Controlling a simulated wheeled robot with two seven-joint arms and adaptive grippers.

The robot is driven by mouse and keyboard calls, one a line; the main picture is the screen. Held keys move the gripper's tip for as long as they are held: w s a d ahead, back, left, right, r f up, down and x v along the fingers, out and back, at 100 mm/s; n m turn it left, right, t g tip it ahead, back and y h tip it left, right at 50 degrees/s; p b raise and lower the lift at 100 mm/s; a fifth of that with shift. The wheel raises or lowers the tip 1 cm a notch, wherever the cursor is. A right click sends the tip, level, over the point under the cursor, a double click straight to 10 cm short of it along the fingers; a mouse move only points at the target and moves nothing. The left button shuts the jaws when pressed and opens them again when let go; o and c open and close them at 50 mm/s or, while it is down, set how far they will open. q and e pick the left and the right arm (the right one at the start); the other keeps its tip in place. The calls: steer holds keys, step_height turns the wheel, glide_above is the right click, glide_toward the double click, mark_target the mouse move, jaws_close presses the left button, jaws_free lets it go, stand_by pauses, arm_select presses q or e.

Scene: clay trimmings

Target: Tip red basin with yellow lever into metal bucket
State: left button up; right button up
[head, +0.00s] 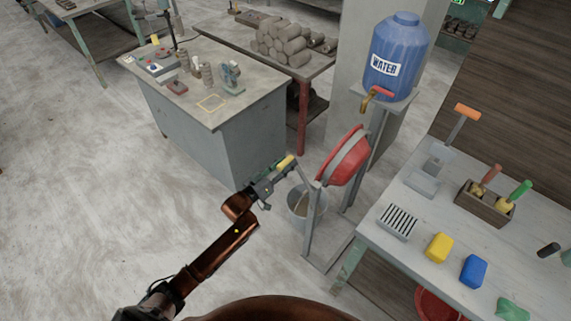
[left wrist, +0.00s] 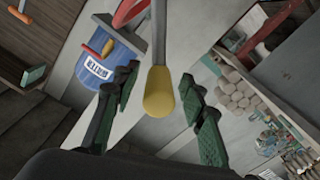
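The red basin (head: 345,158) hangs in a grey metal stand and looks tilted. Its lever has a yellow grip (head: 285,162), which also shows in the left wrist view (left wrist: 158,97). My left gripper (head: 278,172) is at the yellow grip. In the left wrist view its two green-padded fingers are apart, with the yellow grip between them and gaps on both sides. The metal bucket (head: 298,207) stands on the floor below the basin, partly hidden by the stand and my gripper. My right gripper is not in view.
A blue water tank (head: 396,50) with a tap stands behind the basin. A workbench (head: 345,240) with sponges and tools is at the right. A grey cabinet table (head: 250,125) stands behind my left gripper. The floor at the left is clear.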

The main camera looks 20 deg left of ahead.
arm_select(q)
steer(key=v, duration=1.2)
stand_by(2.7)
